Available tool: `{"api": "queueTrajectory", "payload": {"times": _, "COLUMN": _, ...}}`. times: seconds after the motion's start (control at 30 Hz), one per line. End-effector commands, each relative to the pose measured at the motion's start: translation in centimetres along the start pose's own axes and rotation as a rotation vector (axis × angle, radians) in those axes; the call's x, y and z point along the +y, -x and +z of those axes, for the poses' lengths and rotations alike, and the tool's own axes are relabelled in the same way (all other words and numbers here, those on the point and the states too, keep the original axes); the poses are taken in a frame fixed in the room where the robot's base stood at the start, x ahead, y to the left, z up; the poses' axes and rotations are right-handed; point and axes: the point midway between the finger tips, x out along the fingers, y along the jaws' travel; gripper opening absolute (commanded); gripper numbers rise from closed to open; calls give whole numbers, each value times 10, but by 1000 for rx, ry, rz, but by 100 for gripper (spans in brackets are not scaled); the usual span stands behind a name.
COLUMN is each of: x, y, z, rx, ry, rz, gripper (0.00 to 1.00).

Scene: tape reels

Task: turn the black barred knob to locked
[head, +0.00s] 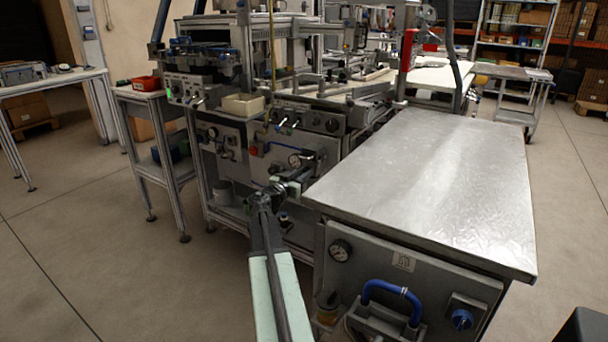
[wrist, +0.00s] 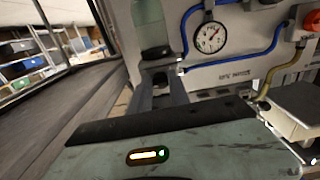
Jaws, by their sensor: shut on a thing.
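My gripper (head: 290,184) reaches forward to the front of the machine in the head view, beside the left edge of the metal-topped table. In the wrist view its two fingers (wrist: 161,80) stand close together and are shut on a small dark thing, which I take to be the black barred knob. The fingers and the arm hide most of the knob, so I cannot tell which way its bar points.
A gauge (wrist: 210,37) with blue tubing is close to the fingers on the right, near a red-orange button (wrist: 311,17). A clear greenish bowl (wrist: 151,27) hangs behind the fingertips. The metal-topped table (head: 430,185) fills the right side. Open floor lies left.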

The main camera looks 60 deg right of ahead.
Motion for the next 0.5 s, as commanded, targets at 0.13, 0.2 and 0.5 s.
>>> {"api": "queueTrajectory", "payload": {"times": 0.13, "x": 1, "y": 2, "z": 1, "rx": -3, "ry": 45, "rz": 1, "gripper": 0}}
{"api": "queueTrajectory", "payload": {"times": 0.2, "x": 1, "y": 3, "z": 1, "rx": -3, "ry": 84, "rz": 1, "gripper": 0}}
{"api": "queueTrajectory", "payload": {"times": 0.5, "x": 2, "y": 3, "z": 1, "rx": -4, "ry": 334, "rz": 1, "gripper": 0}}
